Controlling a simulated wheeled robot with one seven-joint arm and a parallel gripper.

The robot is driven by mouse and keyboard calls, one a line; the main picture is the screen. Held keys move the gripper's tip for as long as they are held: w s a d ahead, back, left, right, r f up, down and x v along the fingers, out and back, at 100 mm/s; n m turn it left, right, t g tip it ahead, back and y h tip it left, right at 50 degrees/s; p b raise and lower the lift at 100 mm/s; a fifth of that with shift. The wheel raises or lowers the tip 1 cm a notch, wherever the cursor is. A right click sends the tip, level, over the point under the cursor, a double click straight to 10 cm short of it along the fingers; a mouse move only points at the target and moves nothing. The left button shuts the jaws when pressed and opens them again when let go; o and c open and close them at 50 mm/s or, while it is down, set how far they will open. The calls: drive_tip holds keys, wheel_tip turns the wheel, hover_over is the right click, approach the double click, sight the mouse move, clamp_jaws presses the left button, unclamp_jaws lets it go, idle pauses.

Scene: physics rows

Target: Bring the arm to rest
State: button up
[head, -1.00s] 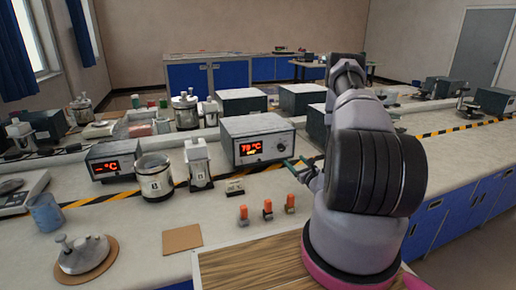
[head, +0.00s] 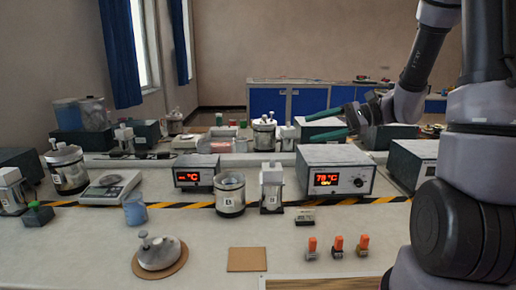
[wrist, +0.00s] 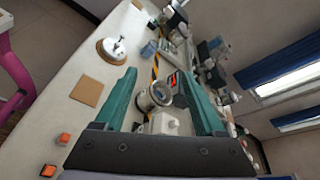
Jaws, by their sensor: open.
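My arm is raised at the right of the head view. My gripper (head: 312,127) has teal fingers that point left, well above the bench (head: 100,240) and clear of everything on it. It also shows in the wrist view (wrist: 158,74), fingers wide apart, with nothing held between them. The metal pot marked B (wrist: 160,92) appears between the fingers there, some distance beyond them.
The controller reading 78 °C (head: 337,170) stands below the gripper. Pot B (head: 230,195), a white flask-like vessel (head: 271,188), orange-topped pieces (head: 337,246), a blue beaker (head: 135,209) and a lidded vessel on a round mat (head: 158,252) stand on the bench. A brown square (head: 247,260) lies in front.

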drive_tip(key=s+d+r+n+t+h, duration=0.5)
drive_tip(key=s+d+r+n+h, duration=0.2)
drive_tip(key=s+r+h, duration=0.3)
drive_tip(key=s+d+h, duration=0.1)
drive_tip(key=s+h, duration=0.1)
drive_tip(key=s, duration=0.1)
drive_tip(key=shift+s+d+r+n, duration=0.25)
drive_tip(key=shift+s+r+n, duration=0.05)
drive_tip(key=shift+r, duration=0.1)
